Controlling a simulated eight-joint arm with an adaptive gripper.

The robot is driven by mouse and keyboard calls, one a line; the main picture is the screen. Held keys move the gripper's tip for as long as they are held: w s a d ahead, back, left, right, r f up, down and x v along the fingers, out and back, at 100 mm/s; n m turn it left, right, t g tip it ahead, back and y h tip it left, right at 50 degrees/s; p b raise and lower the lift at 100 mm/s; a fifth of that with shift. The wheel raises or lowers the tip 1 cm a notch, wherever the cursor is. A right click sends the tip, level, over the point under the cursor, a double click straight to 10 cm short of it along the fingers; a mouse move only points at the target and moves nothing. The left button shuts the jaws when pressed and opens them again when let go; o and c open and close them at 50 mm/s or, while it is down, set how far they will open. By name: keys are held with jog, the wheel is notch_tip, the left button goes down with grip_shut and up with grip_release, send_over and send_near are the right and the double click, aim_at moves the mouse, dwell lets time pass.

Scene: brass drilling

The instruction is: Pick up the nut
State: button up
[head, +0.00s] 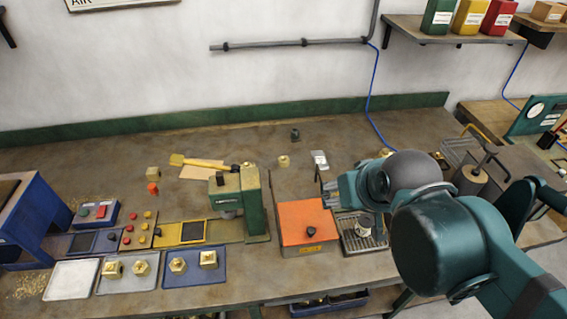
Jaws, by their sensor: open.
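Several brass nuts show in the head view. Two sit on the grey tray (128,285) at the front left: a left nut (112,269) and a right nut (141,268). Two more sit on the blue tray (194,279) beside it: a hexagonal nut (178,265) and a blockier one (208,259). A small brass piece (283,161) stands alone farther back. I cannot tell which nut is meant. My gripper (328,190) is open, right of the orange box and apart from the tray nuts. Its fingertips are small and partly hidden by my arm.
A green press (252,205) stands between the blue tray and the orange-topped box (306,222). A slotted metal tray (359,241) lies below my gripper. A pale empty tray (70,280) is at the front left. A blue machine (30,215) bounds the left.

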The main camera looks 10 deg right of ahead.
jog(key=shift+c, duration=0.3)
dwell(0.5)
jog(key=n+g+h+p, duration=0.1)
jog(key=n+g, duration=0.6)
jog(key=n, duration=0.8)
send_over(283, 159)
jog(key=f, duration=1.3)
jog(key=a+f, duration=0.1)
jog(key=f, duration=0.6)
jog(key=shift+f, duration=0.35)
jog(key=shift+w+f+n, duration=0.25)
jog(key=shift+f+n, duration=0.15)
jog(key=shift+f, duration=0.2)
jog(key=shift+d+f, duration=0.1)
jog(key=shift+f, duration=1.2)
